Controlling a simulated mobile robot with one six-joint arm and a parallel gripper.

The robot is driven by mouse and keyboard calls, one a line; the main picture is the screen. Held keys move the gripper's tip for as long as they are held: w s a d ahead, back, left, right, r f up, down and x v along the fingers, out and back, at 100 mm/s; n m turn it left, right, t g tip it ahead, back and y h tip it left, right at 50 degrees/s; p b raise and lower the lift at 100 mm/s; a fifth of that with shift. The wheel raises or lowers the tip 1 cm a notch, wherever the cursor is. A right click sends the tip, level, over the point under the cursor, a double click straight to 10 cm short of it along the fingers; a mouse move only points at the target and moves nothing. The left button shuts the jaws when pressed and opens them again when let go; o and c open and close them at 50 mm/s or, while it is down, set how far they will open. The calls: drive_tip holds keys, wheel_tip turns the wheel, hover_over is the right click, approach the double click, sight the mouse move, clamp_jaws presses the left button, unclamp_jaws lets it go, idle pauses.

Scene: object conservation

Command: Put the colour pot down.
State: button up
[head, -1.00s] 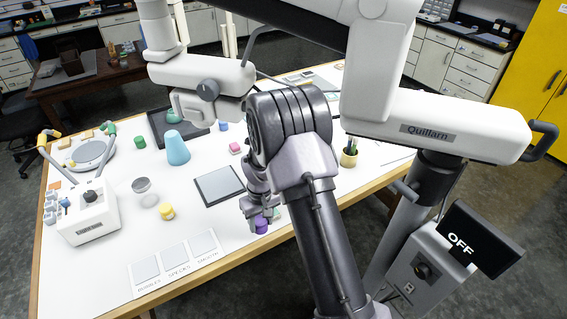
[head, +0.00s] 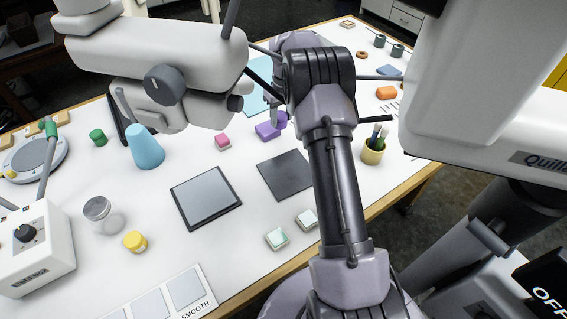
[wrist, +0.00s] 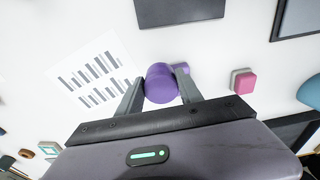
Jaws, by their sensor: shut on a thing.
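The purple colour pot (wrist: 160,84) is between the two fingers of my gripper (wrist: 159,97) in the wrist view, with a finger on each side. My gripper is shut on it. A smaller purple piece (wrist: 182,68) shows just behind the pot; I cannot tell whether it is part of it. In the head view the purple pot (head: 267,131) shows left of my arm, with my gripper (head: 272,112) partly hidden there. I cannot tell whether the pot touches the white table.
A dark square mat (head: 286,174) and a framed grey pad (head: 206,198) lie nearer the front. A pink block (head: 223,141) and a blue cone (head: 145,150) stand to the left. A brush holder (head: 373,152) stands right. A bar-pattern sheet (wrist: 93,80) lies beside my gripper.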

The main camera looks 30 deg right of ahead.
sight(275, 175)
drive_tip(key=s+a+b, duration=0.1)
drive_tip(key=s+a, duration=0.2)
drive_tip(key=s, duration=0.1)
drive_tip(key=s+a+f+b, duration=0.1)
drive_tip(key=s+a, duration=0.2)
drive_tip(key=s, duration=0.1)
drive_tip(key=s+a+f+b, duration=0.1)
drive_tip(key=s+a, duration=0.2)
drive_tip(key=s, duration=0.1)
drive_tip(key=shift+a, duration=0.3)
clamp_jaws()
drive_tip(key=shift+s+a+f+b, duration=0.2)
drive_tip(key=shift+f+b, duration=0.35)
drive_tip(key=shift+f, duration=0.45)
drive_tip(key=shift+s+a+f+b, duration=0.15)
drive_tip(key=shift+f+b, duration=0.35)
drive_tip(key=shift+f, duration=0.5)
drive_tip(key=o, duration=1.4)
unclamp_jaws()
drive_tip(key=shift+d, duration=0.15)
drive_tip(key=shift+r, duration=0.1)
drive_tip(key=r+p, duration=0.1)
drive_tip(key=r, duration=0.3)
drive_tip(key=r+p, duration=0.1)
drive_tip(key=r, duration=0.3)
drive_tip(key=s+r+p, duration=0.1)
drive_tip(key=r, duration=0.3)
drive_tip(key=shift+s+r+p, duration=0.1)
drive_tip(key=shift+p, duration=0.2)
